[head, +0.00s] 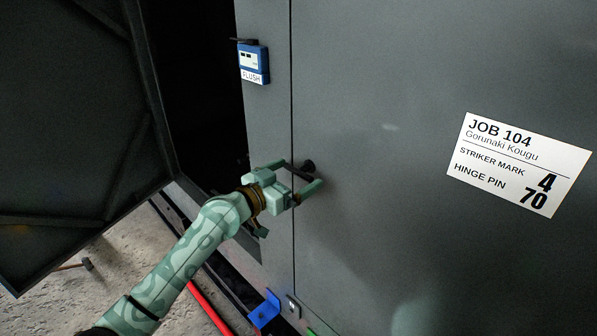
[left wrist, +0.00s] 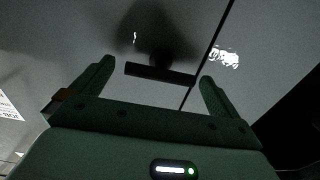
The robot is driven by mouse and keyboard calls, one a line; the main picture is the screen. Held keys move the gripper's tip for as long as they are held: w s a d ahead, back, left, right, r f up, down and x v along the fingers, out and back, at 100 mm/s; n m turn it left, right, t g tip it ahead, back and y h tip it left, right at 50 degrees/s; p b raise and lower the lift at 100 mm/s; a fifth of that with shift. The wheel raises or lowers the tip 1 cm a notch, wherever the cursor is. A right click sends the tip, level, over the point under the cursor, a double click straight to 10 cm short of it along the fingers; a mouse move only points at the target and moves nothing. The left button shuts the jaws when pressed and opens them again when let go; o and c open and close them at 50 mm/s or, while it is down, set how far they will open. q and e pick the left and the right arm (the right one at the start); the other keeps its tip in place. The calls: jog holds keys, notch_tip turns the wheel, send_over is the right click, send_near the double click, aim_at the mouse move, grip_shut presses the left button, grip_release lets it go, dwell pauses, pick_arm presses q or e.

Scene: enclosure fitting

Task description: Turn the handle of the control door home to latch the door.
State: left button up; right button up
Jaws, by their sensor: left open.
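The control door (head: 400,80) is the large grey panel on the right in the head view. A narrow dark seam runs down its left edge, and the door looks about level with the panel beside it. Its dark handle (head: 309,166) sits close to this seam, partly hidden by my gripper. In the left wrist view the handle (left wrist: 160,73) is a dark bar on a hub, lying crosswise between the fingers. My left gripper (head: 303,174) is open, with its fingers on either side of the handle; I cannot tell whether they touch it. My right gripper is not in view.
A blue gauge (head: 252,60) labelled FLUSH is on the narrow panel left of the seam. A white job card (head: 520,163) is on the door. A dark open panel (head: 75,120) stands at the left. A blue bracket (head: 264,310) and a red bar (head: 207,308) are low down.

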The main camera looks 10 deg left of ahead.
pick_arm(q)
jog(key=shift+x, duration=1.05)
jog(key=shift+a, duration=0.1)
jog(key=c, duration=0.7)
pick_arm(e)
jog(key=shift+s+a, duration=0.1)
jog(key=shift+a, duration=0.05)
pick_arm(q)
jog(key=shift+n, duration=0.4)
jog(key=n, duration=0.2)
jog(key=shift+n, duration=0.3)
jog(key=n+p, duration=0.1)
jog(key=n, duration=0.4)
jog(key=n+p, duration=0.1)
jog(key=n, duration=0.4)
jog(key=shift+n+p, duration=0.4)
jog(key=shift+n, duration=1.9)
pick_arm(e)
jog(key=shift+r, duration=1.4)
